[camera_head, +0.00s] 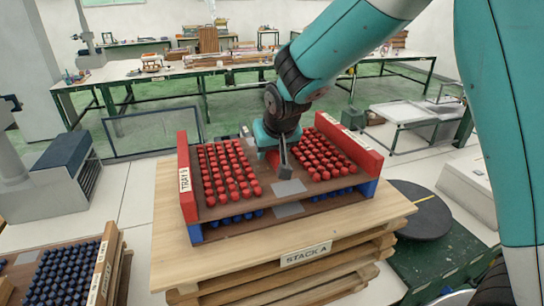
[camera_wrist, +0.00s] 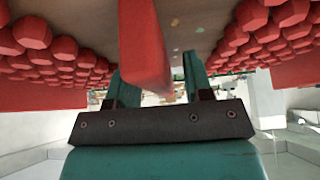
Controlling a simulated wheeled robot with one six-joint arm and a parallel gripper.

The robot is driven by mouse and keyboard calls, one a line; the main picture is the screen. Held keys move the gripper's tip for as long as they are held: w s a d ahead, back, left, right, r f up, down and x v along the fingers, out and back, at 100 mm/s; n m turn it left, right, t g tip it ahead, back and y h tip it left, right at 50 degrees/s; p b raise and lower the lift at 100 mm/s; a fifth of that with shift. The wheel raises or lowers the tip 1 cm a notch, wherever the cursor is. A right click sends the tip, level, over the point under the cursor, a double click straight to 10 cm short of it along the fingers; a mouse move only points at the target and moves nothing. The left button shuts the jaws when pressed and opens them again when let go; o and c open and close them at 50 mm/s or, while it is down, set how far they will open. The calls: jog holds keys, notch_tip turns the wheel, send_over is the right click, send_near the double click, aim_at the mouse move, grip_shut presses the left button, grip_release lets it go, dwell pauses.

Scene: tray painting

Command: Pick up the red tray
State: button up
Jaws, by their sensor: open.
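The red tray (camera_head: 187,165) has red end boards, a brown base and rows of red pieces on both sides of a bare middle strip. It sits on top of a tray with blue ends (camera_head: 196,234) and blue pieces, on a wooden pallet. My gripper (camera_head: 278,162) is low over the middle strip, between the two groups of red pieces. In the wrist view, a red bar (camera_wrist: 145,45) of the tray lies between the two open fingers (camera_wrist: 153,72). Whether either finger touches the bar cannot be told. My arm hides part of the tray's far side.
The pallet (camera_head: 175,262) is labelled STACK A. Another tray with dark blue pieces (camera_head: 62,275) stands at lower left. A black round disc (camera_head: 420,210) and a green crate (camera_head: 440,260) are at right.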

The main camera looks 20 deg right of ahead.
jog(key=shift+f+b, duration=0.25)
jog(key=shift+b, duration=0.05)
jog(key=shift+c, duration=0.5)
grip_shut()
jog(key=shift+r, duration=0.1)
